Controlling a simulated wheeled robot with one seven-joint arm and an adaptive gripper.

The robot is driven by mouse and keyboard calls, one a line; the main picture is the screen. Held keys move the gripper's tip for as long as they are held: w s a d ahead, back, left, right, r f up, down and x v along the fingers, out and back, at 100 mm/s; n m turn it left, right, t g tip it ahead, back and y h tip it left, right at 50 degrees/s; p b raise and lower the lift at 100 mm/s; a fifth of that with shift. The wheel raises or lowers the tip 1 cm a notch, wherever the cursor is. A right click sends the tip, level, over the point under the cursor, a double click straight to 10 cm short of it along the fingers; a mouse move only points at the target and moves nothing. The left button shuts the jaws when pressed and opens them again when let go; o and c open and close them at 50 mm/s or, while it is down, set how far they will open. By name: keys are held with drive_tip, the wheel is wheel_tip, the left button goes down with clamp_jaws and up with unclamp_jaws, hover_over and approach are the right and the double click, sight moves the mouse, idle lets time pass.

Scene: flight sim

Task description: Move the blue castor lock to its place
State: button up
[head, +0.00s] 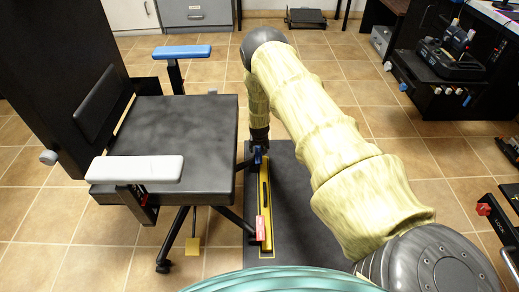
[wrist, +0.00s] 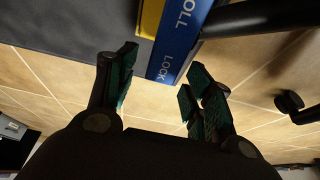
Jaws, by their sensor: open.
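The blue castor lock (wrist: 181,38) is a flat blue bar lettered ROLL and LOCK in the wrist view. It is next to a yellow part and its LOCK end points down toward my gripper (wrist: 162,76). My gripper is open, with its dark green-padded fingers on either side of that end. I cannot tell whether a pad touches it. In the head view a small blue patch (head: 258,157) shows just below my gripper (head: 259,144), at the far end of the yellow rail (head: 265,190).
A black chair (head: 165,130) with a blue armrest (head: 182,52) and a white armrest (head: 136,169) stands left of the rail. Its castor legs reach close to the rail. The rail lies on a dark mat (head: 300,225).

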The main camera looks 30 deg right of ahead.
drive_tip(key=shift+w+f, duration=0.15)
drive_tip(key=shift+f, duration=0.2)
drive_tip(key=c, duration=1)
drive_tip(key=shift+d, duration=0.1)
drive_tip(key=shift+w+d+f+g+y+b, duration=0.1)
drive_tip(key=shift+f+g+y+b, duration=0.25)
drive_tip(key=shift+g+b, duration=0.2)
drive_tip(key=shift+w+d+f+g+y+b, duration=0.1)
drive_tip(key=shift+f+g+y+b, duration=0.2)
drive_tip(key=shift+g+b, duration=0.25)
drive_tip(key=shift+g+y+b, duration=0.3)
drive_tip(key=shift+g+y, duration=0.05)
drive_tip(key=shift+g, duration=0.15)
